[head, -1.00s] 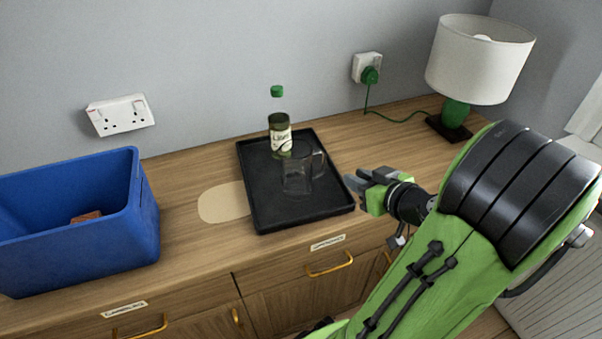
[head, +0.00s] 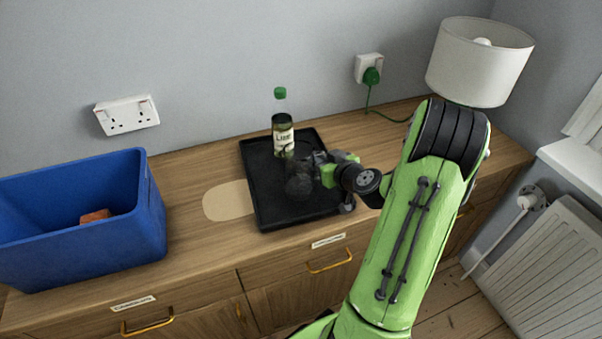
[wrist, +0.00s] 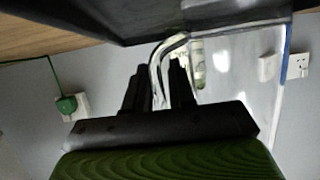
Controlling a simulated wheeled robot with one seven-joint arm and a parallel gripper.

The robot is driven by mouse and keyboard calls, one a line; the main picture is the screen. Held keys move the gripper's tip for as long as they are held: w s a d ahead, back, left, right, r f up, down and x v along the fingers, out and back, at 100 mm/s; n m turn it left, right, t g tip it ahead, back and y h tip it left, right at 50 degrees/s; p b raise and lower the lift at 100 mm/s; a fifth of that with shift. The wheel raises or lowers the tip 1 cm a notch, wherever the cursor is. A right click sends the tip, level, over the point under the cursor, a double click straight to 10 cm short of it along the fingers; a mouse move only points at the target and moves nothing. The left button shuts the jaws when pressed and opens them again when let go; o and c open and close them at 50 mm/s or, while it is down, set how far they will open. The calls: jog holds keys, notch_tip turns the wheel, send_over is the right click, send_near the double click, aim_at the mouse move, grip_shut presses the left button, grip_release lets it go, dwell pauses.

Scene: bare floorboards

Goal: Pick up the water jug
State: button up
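The clear water jug (head: 299,183) stands upright on the black tray (head: 283,215); it is see-through and partly hidden by my gripper. My gripper (head: 318,166) is at the jug's right side, on its handle side. In the wrist view, the curved jug handle (wrist: 164,54) passes between the two dark fingers of my gripper (wrist: 160,78). The fingers lie close on either side of the handle. Whether they press on it cannot be told.
A green-capped bottle (head: 282,128) stands on the tray behind the jug. A blue crate (head: 85,243) holding a brownish object (head: 96,216) is at left. A lamp (head: 478,65) stands at right. A beige oval patch (head: 228,201) lies left of the tray on the wooden counter (head: 188,225).

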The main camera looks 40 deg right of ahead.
jog(key=shift+c, duration=0.5)
grip_shut()
jog(key=shift+r, duration=0.1)
notch_tip(320, 180, up, 10)
jog(key=p, duration=0.3)
dwell(0.3)
